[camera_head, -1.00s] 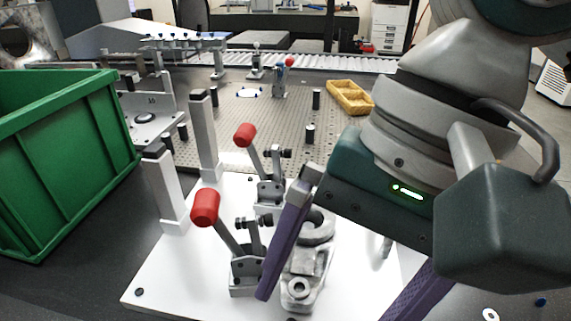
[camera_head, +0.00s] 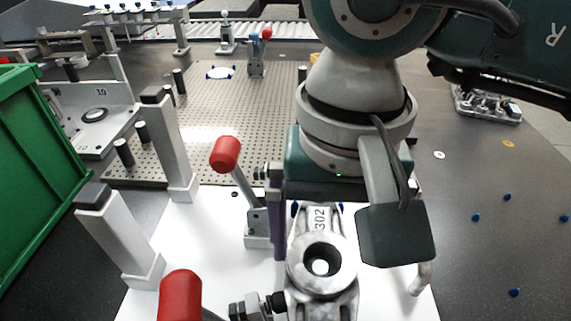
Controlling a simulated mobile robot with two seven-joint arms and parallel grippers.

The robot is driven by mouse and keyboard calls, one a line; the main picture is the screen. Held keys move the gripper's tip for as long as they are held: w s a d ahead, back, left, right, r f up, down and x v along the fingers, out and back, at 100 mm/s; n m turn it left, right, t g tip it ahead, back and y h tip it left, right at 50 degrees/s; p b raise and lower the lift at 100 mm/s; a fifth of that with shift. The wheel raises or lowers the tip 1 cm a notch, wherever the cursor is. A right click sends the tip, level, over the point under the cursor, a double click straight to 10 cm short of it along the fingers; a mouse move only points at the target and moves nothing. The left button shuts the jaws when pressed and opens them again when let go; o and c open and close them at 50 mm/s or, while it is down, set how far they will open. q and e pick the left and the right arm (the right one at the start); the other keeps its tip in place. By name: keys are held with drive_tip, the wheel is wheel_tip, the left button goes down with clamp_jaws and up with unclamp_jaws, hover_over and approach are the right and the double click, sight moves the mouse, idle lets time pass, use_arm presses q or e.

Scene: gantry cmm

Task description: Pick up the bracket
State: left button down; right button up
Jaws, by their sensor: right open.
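The bracket (camera_head: 322,273) is a grey cast-metal part marked 302, with a round bored boss. My right gripper (camera_head: 322,213) is open over the far end of the bracket. One purple finger (camera_head: 278,212) is to the left of the bracket; the other is hidden behind the dark box on my wrist. I cannot tell whether the visible finger touches the bracket. My left gripper is out of view.
One red clamp handle (camera_head: 225,154) stands just left of my finger, another (camera_head: 180,295) at the front. Two grey posts (camera_head: 170,145) (camera_head: 118,235) rise on the plate's left. A green bin (camera_head: 35,165) is at left. A perforated plate (camera_head: 235,110) lies behind.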

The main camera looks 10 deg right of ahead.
sight(320, 267)
drive_tip(key=f, duration=0.4)
drive_tip(key=shift+w+f+b, duration=0.15)
drive_tip(key=shift+w+b, duration=0.1)
drive_tip(key=shift+b, duration=0.05)
clamp_jaws()
idle(0.5)
